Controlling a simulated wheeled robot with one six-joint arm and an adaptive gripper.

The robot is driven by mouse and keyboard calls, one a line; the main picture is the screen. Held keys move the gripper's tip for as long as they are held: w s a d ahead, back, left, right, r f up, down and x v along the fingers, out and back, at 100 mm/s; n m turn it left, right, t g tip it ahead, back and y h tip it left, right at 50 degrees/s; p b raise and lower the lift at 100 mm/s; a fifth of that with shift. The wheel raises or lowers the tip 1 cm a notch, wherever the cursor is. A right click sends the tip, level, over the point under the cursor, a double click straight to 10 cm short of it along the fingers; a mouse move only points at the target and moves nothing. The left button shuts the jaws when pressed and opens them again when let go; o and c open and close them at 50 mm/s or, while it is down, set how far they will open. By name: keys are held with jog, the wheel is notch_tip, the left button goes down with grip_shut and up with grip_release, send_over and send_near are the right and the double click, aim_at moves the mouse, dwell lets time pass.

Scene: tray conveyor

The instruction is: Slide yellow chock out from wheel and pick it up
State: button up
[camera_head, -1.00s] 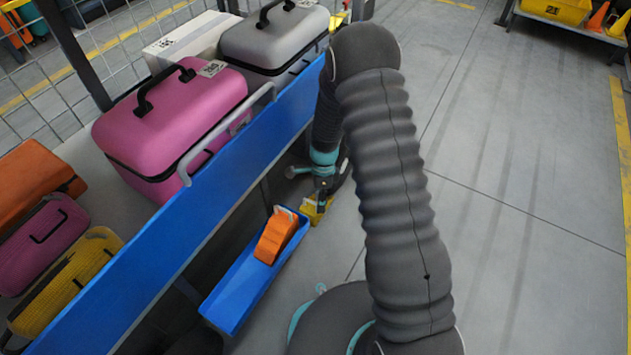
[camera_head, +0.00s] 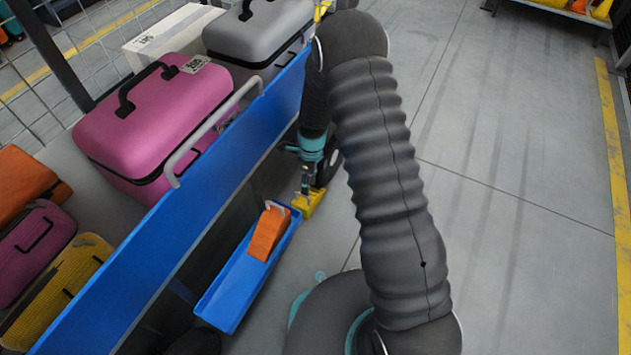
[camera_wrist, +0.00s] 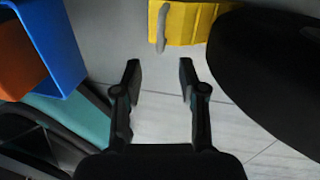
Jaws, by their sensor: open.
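The yellow chock (camera_head: 314,201) lies on the floor beside the dark wheel (camera_head: 334,164), past the far end of a blue bin. In the wrist view the yellow chock (camera_wrist: 196,24) is at the top, with a grey loop handle on its left side. The black wheel (camera_wrist: 262,70) fills the right side there. My gripper (camera_wrist: 159,78) is open and empty, its two fingers pointing at the chock with a visible gap before it. In the head view my gripper (camera_head: 306,186) is low by the chock, and its fingers are hard to make out.
A blue bin (camera_head: 228,308) holding an orange chock (camera_head: 266,236) hangs just left of my gripper; its wall (camera_wrist: 60,40) shows in the wrist view. The blue-sided cart (camera_head: 185,215) carries a pink case (camera_head: 150,125) and other luggage. The floor to the right is open.

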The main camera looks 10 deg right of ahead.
aim_at(308, 198)
jog(key=shift+s+a+f+b, duration=0.1)
jog(key=shift+s+f+b, duration=0.1)
jog(key=shift+f, duration=0.95)
jog(key=shift+s+a+f+b, duration=0.1)
jog(key=shift+s+f+b, duration=0.1)
jog(key=shift+f, duration=1)
jog(key=shift+s+a+f+b, duration=0.1)
jog(key=shift+f+b, duration=0.1)
jog(key=shift+f, duration=0.95)
grip_shut()
